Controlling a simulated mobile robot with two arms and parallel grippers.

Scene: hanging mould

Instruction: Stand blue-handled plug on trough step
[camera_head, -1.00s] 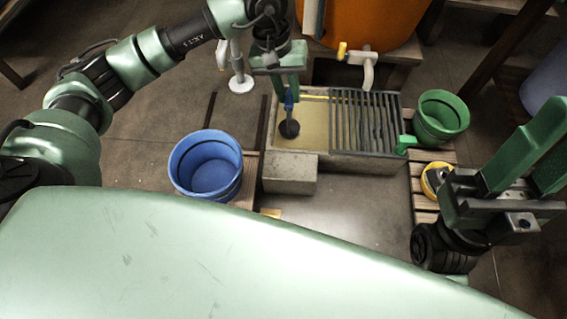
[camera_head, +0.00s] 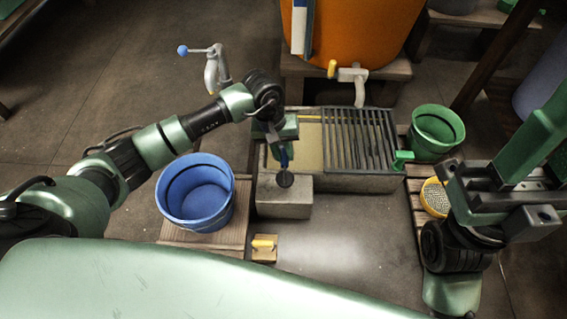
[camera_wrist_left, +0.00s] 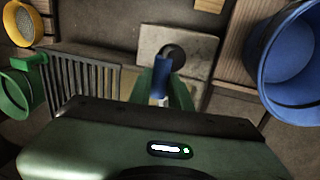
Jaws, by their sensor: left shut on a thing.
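The blue-handled plug, with its dark round disc (camera_head: 285,179), is upright or nearly so in my left gripper (camera_head: 283,155). My left gripper is shut on its blue handle, which shows in the left wrist view (camera_wrist_left: 162,74). The disc is over the pale trough step (camera_head: 285,205), near its back edge in the head view; I cannot tell whether it touches. The step also shows in the left wrist view (camera_wrist_left: 200,44), behind the disc. My right gripper (camera_head: 545,150) is at the right edge, its green fingers apart and empty.
The trough's slatted grating (camera_head: 360,140) lies right of the step. A blue bucket (camera_head: 165,205) stands left, a green bucket (camera_head: 435,128) right, a yellow sieve (camera_head: 436,196) below it. A yellow-handled wooden block (camera_head: 264,254) lies in front. An orange tank (camera_head: 370,35) stands behind.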

